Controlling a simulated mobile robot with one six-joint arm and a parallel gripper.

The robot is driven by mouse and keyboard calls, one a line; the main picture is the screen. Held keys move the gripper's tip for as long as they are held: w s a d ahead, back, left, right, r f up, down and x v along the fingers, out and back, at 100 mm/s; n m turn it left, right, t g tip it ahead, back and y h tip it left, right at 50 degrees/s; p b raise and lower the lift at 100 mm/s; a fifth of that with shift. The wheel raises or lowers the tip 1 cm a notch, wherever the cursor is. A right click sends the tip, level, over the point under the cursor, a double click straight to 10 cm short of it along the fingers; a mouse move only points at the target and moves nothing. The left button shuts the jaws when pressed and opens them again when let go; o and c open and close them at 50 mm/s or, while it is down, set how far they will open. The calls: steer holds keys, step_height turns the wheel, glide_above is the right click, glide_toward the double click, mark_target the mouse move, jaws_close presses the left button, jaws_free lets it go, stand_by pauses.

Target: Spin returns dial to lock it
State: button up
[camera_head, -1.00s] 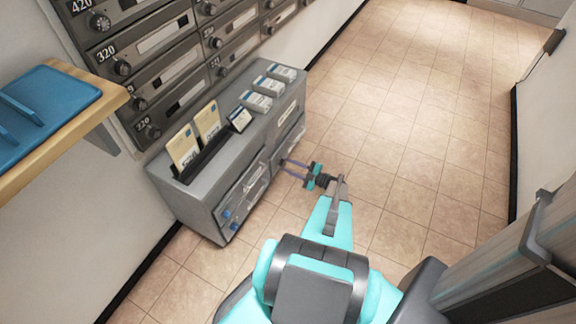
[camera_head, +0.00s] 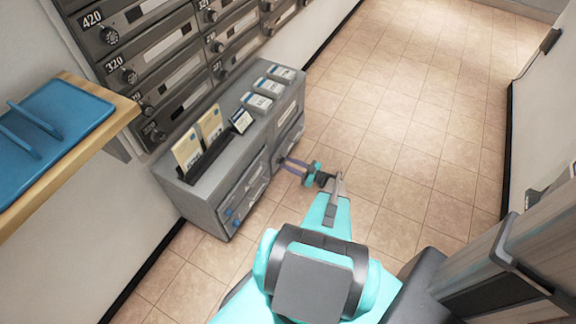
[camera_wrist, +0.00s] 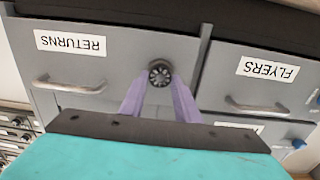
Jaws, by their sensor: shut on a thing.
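The returns dial (camera_wrist: 160,73) is a small dark round knob with a light spoked face, beside the drawer front labelled RETURNS (camera_wrist: 70,43). In the wrist view the labels appear upside down. My gripper (camera_wrist: 160,82) has its two purple fingers on either side of the dial, shut on it. In the head view my gripper (camera_head: 284,161) reaches the front of the low grey cabinet (camera_head: 190,200) at its right-hand part; the dial is too small or hidden there.
A FLYERS drawer (camera_wrist: 268,68) sits beside the returns drawer. Envelopes (camera_head: 187,150) and several small boxes (camera_head: 271,88) stand on the cabinet. Mailboxes (camera_head: 165,75) line the wall above. A wooden shelf (camera_head: 118,118) holds a blue tray (camera_head: 60,125). The tiled floor at right is clear.

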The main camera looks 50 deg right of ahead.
steer(key=shift+s+a+r, duration=0.1)
steer(key=shift+a, duration=0.3)
steer(key=o, duration=1)
steer(key=shift+o, duration=0.2)
steer(key=shift+d, duration=0.15)
steer(key=shift+s+d, duration=0.1)
steer(key=shift+d, duration=0.05)
steer(key=v, duration=1.3)
steer(key=shift+s+p, duration=0.25)
steer(key=shift+p, duration=0.15)
steer(key=shift+s, duration=0.1)
